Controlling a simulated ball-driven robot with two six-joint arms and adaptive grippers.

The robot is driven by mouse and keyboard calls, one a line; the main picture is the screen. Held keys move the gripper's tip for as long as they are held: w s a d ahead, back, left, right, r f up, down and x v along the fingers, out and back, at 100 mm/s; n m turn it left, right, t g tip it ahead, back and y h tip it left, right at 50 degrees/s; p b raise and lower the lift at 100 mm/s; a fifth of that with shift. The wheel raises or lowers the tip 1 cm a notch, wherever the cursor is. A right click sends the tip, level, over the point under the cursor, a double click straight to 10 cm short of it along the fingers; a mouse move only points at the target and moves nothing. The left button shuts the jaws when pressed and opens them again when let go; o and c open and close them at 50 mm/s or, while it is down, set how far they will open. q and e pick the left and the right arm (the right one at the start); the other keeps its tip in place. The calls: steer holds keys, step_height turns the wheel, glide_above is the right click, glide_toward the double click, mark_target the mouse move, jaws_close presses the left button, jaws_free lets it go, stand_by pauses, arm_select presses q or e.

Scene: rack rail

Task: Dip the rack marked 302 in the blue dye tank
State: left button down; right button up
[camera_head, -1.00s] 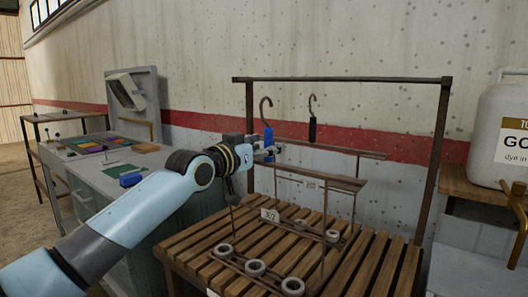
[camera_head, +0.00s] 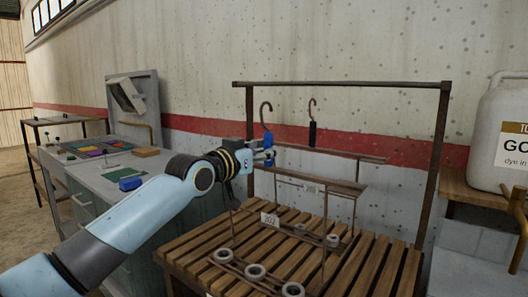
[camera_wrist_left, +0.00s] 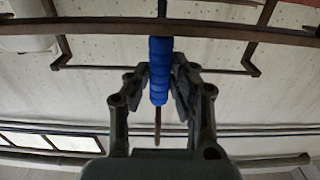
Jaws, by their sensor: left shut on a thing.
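The rack marked 302 has a white tag (camera_head: 270,219), thin dark uprights and grey rings (camera_head: 255,271) low over the slatted bench. I cannot tell whether its rings touch the slats. Its brown hook (camera_head: 266,113) rises above a blue grip (camera_head: 268,139). My left gripper (camera_head: 266,154) is shut on this blue grip, which also shows between the fingers in the left wrist view (camera_wrist_left: 160,72). A second rack behind has a hook with a black grip (camera_head: 312,134). I cannot make out a blue dye tank. My right gripper is not in view.
A brown frame (camera_head: 340,84) stands over the slatted bench (camera_head: 370,270), near the wall. A white jug (camera_head: 500,145) stands at the right edge. At left, a grey cabinet (camera_head: 75,180) carries coloured pads and a blue block (camera_head: 130,183).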

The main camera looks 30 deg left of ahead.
mark_target(265, 136)
arm_select(q)
steer(key=shift+r, duration=0.25)
steer(key=shift+r+p, duration=1.5)
steer(key=shift+p, duration=0.05)
